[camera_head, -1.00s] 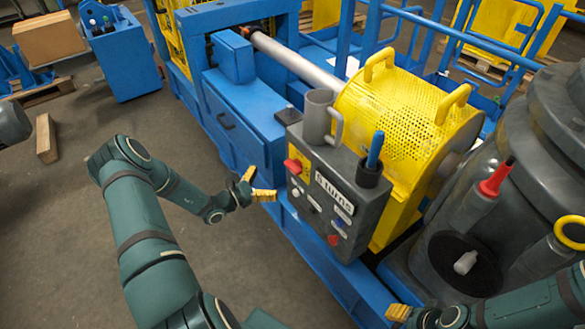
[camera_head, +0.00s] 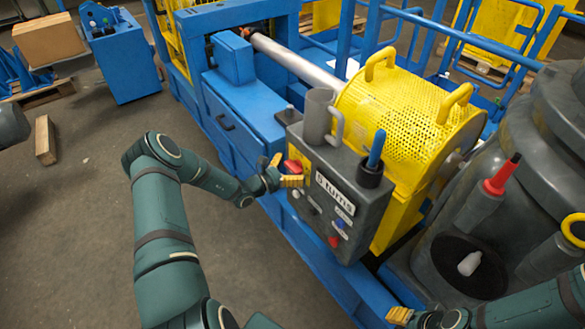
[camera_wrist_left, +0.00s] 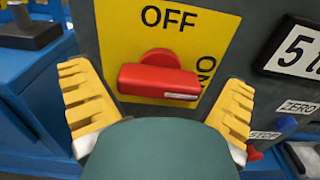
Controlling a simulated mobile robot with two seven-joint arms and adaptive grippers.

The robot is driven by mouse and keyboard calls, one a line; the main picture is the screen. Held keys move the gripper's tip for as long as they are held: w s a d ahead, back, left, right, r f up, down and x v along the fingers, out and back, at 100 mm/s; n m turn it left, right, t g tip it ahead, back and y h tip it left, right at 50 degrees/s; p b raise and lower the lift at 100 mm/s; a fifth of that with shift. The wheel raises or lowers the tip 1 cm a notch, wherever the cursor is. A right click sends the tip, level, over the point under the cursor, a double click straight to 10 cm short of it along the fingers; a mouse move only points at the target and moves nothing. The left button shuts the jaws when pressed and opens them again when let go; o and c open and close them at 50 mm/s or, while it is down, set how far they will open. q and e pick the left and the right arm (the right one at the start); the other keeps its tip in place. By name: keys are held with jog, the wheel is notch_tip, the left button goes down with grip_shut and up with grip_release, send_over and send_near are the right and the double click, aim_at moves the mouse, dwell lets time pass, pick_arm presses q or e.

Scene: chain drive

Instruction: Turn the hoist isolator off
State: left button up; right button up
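The hoist isolator is a red handle (camera_wrist_left: 158,76) on a yellow plate (camera_wrist_left: 215,32) marked OFF at the top and ON, sideways, at the right. The handle lies roughly level, its long end pointing right on the ON side. In the head view the red handle (camera_head: 293,166) is at the upper left of the grey control box (camera_head: 360,212). My left gripper (camera_head: 283,173) is right at it. In the wrist view its yellow fingers stand wide apart, one either side of the handle, with visible gaps. My right gripper (camera_head: 399,315) is at the bottom edge, mostly hidden.
The box also carries a "5 turns" label (camera_wrist_left: 296,50), ZERO and STOP labels and small buttons. A grey mug-like holder (camera_head: 318,116) and a blue-handled tool (camera_head: 376,150) stand at its top. A yellow perforated drum guard (camera_head: 400,110) is behind. Open floor lies at left.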

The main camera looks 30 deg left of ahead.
pick_arm(q)
jog(key=c, duration=1)
jog(key=shift+o, duration=0.2)
jog(key=n+p, duration=0.1)
jog(key=n, duration=0.7)
jog(key=shift+a+f+n+p, duration=0.1)
jog(key=shift+n+p, duration=0.2)
jog(key=shift+p, duration=0.1)
jog(key=n, duration=0.4)
jog(key=shift+n, duration=0.3)
jog(key=n, duration=0.4)
jog(key=shift+f+n, duration=0.1)
jog(key=shift+n, duration=0.2)
jog(key=o, duration=1.1)
